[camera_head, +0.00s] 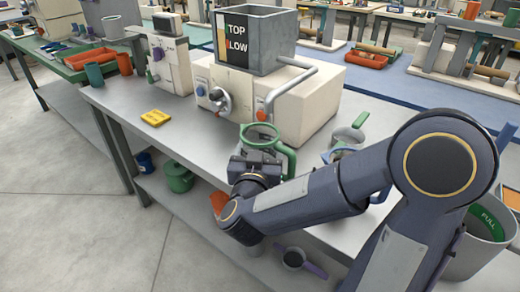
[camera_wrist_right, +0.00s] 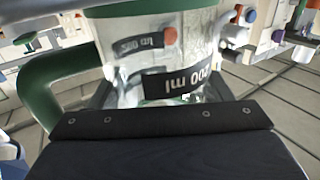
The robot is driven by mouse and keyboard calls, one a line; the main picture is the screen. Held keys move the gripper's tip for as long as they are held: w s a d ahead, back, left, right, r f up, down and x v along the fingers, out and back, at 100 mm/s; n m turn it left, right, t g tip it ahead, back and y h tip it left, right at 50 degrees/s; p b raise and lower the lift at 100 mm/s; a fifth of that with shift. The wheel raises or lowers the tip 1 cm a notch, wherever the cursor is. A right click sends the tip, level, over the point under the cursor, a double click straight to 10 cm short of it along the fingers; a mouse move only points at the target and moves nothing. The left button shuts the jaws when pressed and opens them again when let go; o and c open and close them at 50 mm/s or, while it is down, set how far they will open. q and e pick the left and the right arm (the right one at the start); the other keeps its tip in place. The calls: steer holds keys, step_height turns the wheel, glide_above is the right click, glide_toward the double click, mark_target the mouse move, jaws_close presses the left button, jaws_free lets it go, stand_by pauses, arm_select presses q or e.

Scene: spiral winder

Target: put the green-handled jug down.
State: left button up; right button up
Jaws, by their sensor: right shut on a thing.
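The green-handled jug (camera_head: 290,160) is a clear jug with a green rim and green handle. My right gripper (camera_head: 258,158) is shut on its body, near the front edge of the grey table (camera_head: 215,125), in front of the cream machine. In the right wrist view the jug (camera_wrist_right: 180,45) stands between the fingers (camera_wrist_right: 160,98), its handle to the left and printed markings facing the camera. The gripper and arm hide the jug's lower part in the head view, so I cannot tell whether its base touches anything. My left gripper is not in view.
The cream machine (camera_head: 300,110) carries a grey hopper marked TOP and LOW (camera_head: 275,40). A yellow block (camera_head: 155,118) lies left. Another green-handled vessel (camera_head: 347,135) stands right. A lower shelf holds a green pot (camera_head: 178,177).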

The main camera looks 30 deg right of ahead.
steer(key=o, duration=1.1)
steer(key=shift+f, duration=0.1)
steer(key=shift+r, duration=0.2)
steer(key=p+v, duration=0.1)
steer(key=v, duration=1.1)
